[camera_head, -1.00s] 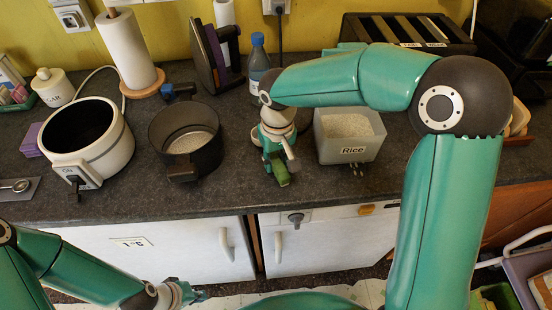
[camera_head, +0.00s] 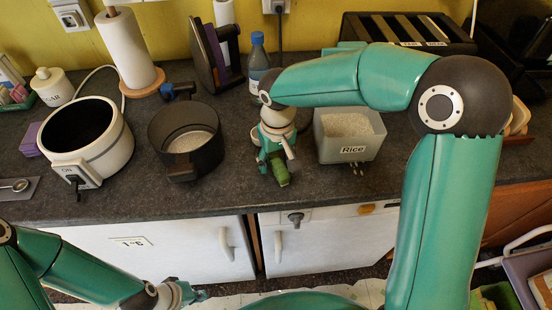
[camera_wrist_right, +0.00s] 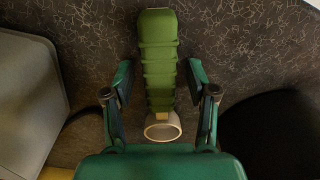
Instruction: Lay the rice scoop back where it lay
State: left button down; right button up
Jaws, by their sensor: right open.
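The rice scoop appears to be the green ribbed handle with a pale round cup or ring (camera_wrist_right: 158,65), between my right gripper's fingers in the right wrist view. In the head view its green handle (camera_head: 281,175) points to the counter's front edge. It seems to lie on the counter between the pot and the rice box. My right gripper (camera_head: 276,160) is open, one finger on each side of the handle, with gaps visible in the wrist view (camera_wrist_right: 160,88). My left gripper (camera_head: 198,295) is low in front of the cabinets; its jaws are too small to read.
The rice box (camera_head: 349,152) stands to the right and a dark pot (camera_head: 153,140) with rice in it to the left. A white cooker (camera_head: 112,157), paper towel (camera_head: 125,50), blue-capped bottle (camera_head: 258,62) and metal spoon (camera_head: 19,185) are around. The counter's front strip is clear.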

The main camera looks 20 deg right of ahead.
jog(key=shift+r, duration=0.1)
jog(key=shift+s+r+p, duration=0.1)
jog(key=shift+r+p, duration=2.75)
jog(key=shift+r, duration=1.1)
notch_tip(320, 180, up, 12)
jog(key=shift+s, duration=0.15)
jog(key=shift+d+f, duration=0.1)
